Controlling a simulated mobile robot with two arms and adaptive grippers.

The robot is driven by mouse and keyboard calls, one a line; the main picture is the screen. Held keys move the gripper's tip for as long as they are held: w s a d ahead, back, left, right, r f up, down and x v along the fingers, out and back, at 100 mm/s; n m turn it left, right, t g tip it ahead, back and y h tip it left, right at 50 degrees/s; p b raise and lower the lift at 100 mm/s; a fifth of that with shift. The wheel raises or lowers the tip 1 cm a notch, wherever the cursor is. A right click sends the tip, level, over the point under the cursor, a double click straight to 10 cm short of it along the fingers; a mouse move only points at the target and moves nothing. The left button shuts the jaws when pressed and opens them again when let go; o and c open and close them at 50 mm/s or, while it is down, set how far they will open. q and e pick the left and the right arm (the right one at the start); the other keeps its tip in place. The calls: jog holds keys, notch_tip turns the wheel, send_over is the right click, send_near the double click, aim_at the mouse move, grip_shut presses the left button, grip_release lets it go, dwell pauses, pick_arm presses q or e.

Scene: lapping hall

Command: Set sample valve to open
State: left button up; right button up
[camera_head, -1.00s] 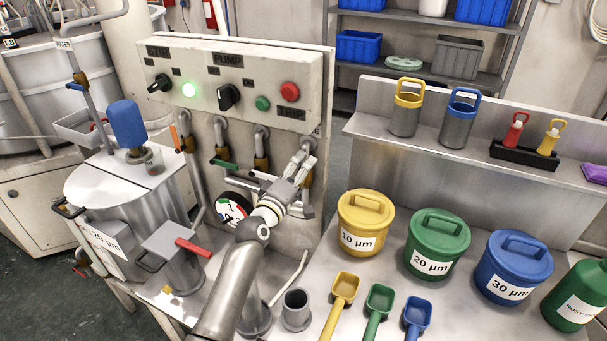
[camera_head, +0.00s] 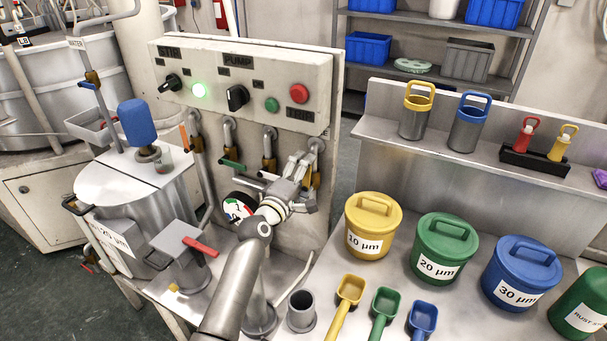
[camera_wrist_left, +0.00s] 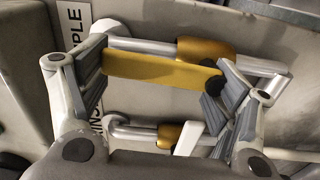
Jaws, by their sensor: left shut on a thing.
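The sample valve has a yellow lever (camera_wrist_left: 150,70) and a brass body (camera_wrist_left: 205,50) on a silver pipe. In the left wrist view, the lever lies between the two fingers of my left gripper (camera_wrist_left: 155,80), which is shut on it. There the lever runs roughly along the pipe, with a dark pivot at its right end. A partly covered label (camera_wrist_left: 75,25) ending in "PLE" is beside it. In the head view my left gripper (camera_head: 298,172) is at the rightmost pipe under the control panel (camera_head: 240,85) and hides most of this valve. My right gripper is not seen.
Neighbouring valves with orange, green (camera_head: 231,165) and white levers stand close on the left. A pressure gauge (camera_head: 237,208) is below. Lidded yellow (camera_head: 372,240), green (camera_head: 435,262) and blue tubs and several scoops stand on the bench at right.

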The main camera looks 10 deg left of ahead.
pick_arm(q)
jog(key=o, duration=1.3)
jog(key=shift+o, duration=0.2)
jog(key=shift+s, duration=0.1)
jog(key=v, duration=1.2)
